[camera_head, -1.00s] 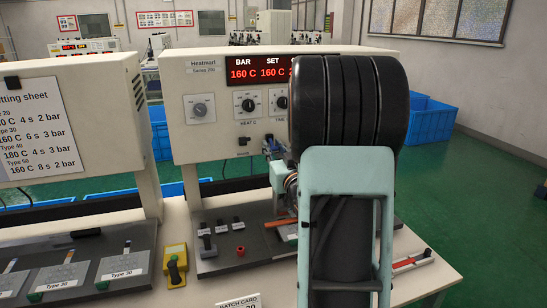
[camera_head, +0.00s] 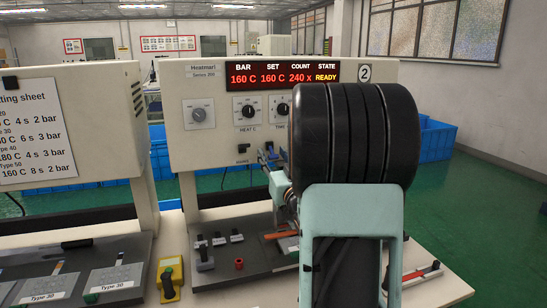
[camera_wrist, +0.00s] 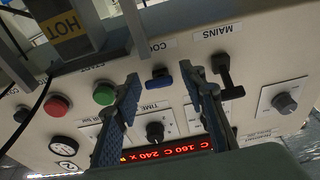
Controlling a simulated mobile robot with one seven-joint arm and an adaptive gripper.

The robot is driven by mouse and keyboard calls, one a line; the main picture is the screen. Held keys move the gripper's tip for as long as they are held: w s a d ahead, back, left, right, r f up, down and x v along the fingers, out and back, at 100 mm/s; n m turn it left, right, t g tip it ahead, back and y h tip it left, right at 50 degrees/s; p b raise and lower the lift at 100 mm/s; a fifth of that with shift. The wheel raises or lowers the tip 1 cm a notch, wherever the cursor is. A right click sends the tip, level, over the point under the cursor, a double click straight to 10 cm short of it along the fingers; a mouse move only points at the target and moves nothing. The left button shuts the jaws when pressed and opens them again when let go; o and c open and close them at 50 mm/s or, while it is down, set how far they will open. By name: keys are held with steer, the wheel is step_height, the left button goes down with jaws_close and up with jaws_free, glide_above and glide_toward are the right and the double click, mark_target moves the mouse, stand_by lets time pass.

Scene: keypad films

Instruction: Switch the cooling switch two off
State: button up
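The press marked 2 (camera_head: 180,90) stands in front of me and its display reads READY. In the wrist view, which sees the panel upside down, a dark blue switch (camera_wrist: 160,79) sits under a partly covered label starting "COO". My gripper (camera_wrist: 160,76) is open, with one blue finger on each side of this switch and nothing held. I cannot tell whether the fingers touch it or which way it is set. In the head view the gripper's fingers (camera_head: 267,160) show small at the panel, and my arm hides the switch.
The black MAINS switch (camera_wrist: 228,76) is close beside one finger. A green button (camera_wrist: 104,94) and red button (camera_wrist: 57,106) lie on the other side. A part marked HOT (camera_wrist: 62,25) is near. A yellow-based switch (camera_head: 170,278) stands on the bench between the machines.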

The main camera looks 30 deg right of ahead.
steer(key=v, duration=1.2)
stand_by(0.5)
